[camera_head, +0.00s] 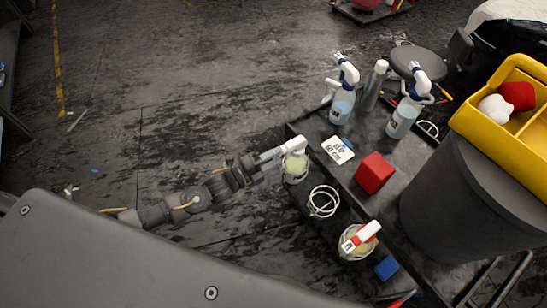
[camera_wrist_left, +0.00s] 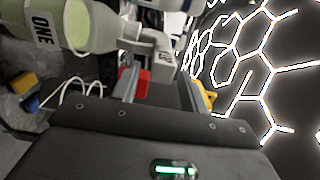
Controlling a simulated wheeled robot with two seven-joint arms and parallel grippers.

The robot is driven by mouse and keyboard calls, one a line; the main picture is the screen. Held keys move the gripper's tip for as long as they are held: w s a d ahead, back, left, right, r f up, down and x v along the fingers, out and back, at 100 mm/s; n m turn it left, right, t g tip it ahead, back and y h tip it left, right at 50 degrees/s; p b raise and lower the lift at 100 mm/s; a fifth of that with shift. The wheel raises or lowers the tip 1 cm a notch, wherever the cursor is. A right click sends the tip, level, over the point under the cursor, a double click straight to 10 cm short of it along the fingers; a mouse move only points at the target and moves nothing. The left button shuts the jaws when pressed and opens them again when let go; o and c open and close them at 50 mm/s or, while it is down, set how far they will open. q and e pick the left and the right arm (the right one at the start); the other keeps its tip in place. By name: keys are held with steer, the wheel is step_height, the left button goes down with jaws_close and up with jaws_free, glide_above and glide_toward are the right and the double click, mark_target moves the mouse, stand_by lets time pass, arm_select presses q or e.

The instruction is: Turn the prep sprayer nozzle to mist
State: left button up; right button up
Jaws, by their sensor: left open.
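A spray bottle (camera_head: 294,169) with pale green liquid hangs in a wire ring on the side of the black cart. Its white head (camera_head: 292,146) points up and right. My left gripper (camera_head: 270,157) is beside this head, at its left, with the jaws open. In the left wrist view the bottle (camera_wrist_left: 92,25) lies across the upper left, its label reading "ONE". Its grey-white nozzle end (camera_wrist_left: 163,62) shows just beyond and between the open fingers of my left gripper (camera_wrist_left: 160,88). Contact cannot be told. The nozzle's setting is not readable. My right gripper is not in view.
Two sprayers with blue liquid (camera_head: 341,104) (camera_head: 402,118), a grey bottle (camera_head: 375,86), a white card (camera_head: 338,150) and a red block (camera_head: 374,173) stand on the cart. An empty wire ring (camera_head: 323,202) and a red-headed sprayer (camera_head: 359,240) are nearer. A yellow bin (camera_head: 490,122) is right.

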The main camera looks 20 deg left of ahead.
arm_select(q)
steer(key=p+v, duration=0.2)
steer(key=v, duration=0.9)
steer(key=shift+p, duration=0.3)
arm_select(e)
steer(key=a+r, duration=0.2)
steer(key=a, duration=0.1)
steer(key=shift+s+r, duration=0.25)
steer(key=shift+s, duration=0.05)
arm_select(q)
steer(key=shift+w, duration=0.1)
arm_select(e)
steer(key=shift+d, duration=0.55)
